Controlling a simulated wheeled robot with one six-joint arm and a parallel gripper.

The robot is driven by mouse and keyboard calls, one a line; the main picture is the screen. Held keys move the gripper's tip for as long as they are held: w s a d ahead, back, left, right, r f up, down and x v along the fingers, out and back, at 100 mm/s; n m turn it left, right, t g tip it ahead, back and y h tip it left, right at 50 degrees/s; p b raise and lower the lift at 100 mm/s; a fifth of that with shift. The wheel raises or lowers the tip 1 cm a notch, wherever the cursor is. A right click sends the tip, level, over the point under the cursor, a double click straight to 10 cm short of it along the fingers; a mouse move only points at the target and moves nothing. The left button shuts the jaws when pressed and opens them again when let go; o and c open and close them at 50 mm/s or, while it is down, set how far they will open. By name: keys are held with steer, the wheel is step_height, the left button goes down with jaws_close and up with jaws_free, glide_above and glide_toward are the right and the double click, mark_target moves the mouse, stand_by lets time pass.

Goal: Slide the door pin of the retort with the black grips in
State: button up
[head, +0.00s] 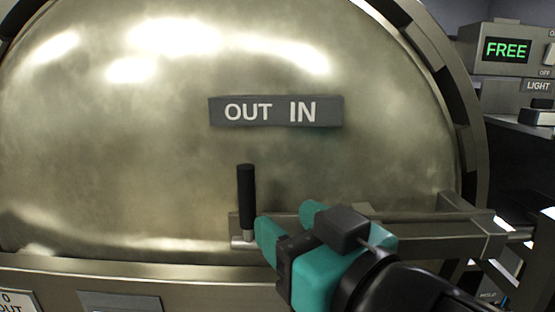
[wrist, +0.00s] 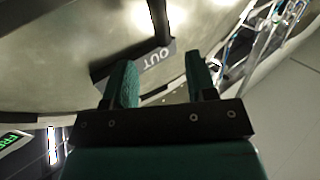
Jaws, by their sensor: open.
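The large metallic retort door (head: 110,160) fills most of the head view. The door pin's upright black grip (head: 246,190) stands below the "OUT IN" plate (head: 276,111), under the word OUT. Its metal foot (head: 241,242) meets a horizontal bar assembly running right. My teal gripper (head: 284,220) is open and empty, just right of the grip's lower part. In the wrist view the dark grip (wrist: 158,22) lies beyond the fingertips, between their lines, and the gripper (wrist: 161,64) holds nothing. Whether a finger touches the grip cannot be told.
A metal bracket (head: 480,236) sticks out at the right of the door. A control box with a green "FREE" display (head: 508,50) stands at upper right. A ledge (head: 130,280) with labels runs below the door.

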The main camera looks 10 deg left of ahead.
mark_target(251, 190)
steer(key=p+x, duration=1.1)
steer(key=shift+w+r, duration=0.1)
steer(key=shift+r, duration=0.15)
steer(key=shift+w+a+f+p, duration=0.35)
steer(key=shift+w+a+p, duration=0.1)
steer(key=shift+a+p, duration=0.2)
steer(key=shift+c, duration=0.5)
